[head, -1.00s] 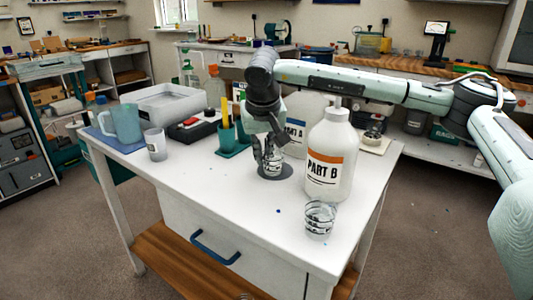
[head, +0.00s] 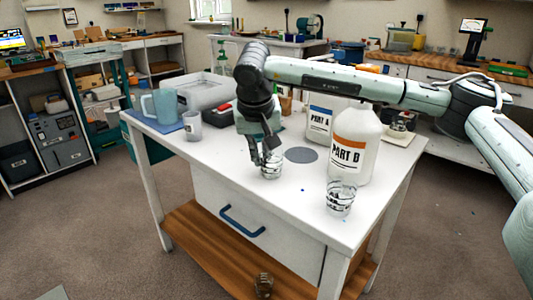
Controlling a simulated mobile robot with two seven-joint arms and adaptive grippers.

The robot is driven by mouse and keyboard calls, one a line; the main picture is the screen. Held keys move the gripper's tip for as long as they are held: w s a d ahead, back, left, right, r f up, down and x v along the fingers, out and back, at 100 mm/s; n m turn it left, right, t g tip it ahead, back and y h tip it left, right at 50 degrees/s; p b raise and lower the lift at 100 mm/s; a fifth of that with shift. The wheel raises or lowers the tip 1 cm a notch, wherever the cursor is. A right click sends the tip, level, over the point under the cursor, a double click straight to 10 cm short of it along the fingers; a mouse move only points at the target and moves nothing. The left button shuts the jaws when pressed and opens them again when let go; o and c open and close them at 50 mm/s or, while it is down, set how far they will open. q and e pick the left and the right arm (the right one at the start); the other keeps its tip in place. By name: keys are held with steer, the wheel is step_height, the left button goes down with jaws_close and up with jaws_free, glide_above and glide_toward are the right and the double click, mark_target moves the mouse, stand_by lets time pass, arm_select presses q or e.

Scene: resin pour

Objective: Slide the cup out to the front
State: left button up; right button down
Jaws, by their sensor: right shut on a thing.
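My right gripper (head: 264,156) reaches down over the white worktable and is shut on a small clear cup with dark markings (head: 272,170). The cup is upright at the table top, in front and to the left of a round dark grey disc (head: 301,155), which is bare. The gripper's fingers hide part of the cup's upper side. A second clear marked cup (head: 341,200) stands near the table's front right corner, in front of the Part B bottle (head: 353,147). My left gripper is not in view.
The Part A bottle (head: 320,122) stands behind the disc. A blue jug (head: 161,107) and a grey cup (head: 192,126) stand at the table's left.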

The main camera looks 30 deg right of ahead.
steer(key=shift+s+a, duration=0.1)
steer(key=shift+a, duration=0.2)
steer(key=c, duration=1.6)
jaws_free()
steer(key=v, duration=1.2)
steer(key=shift+d, duration=0.1)
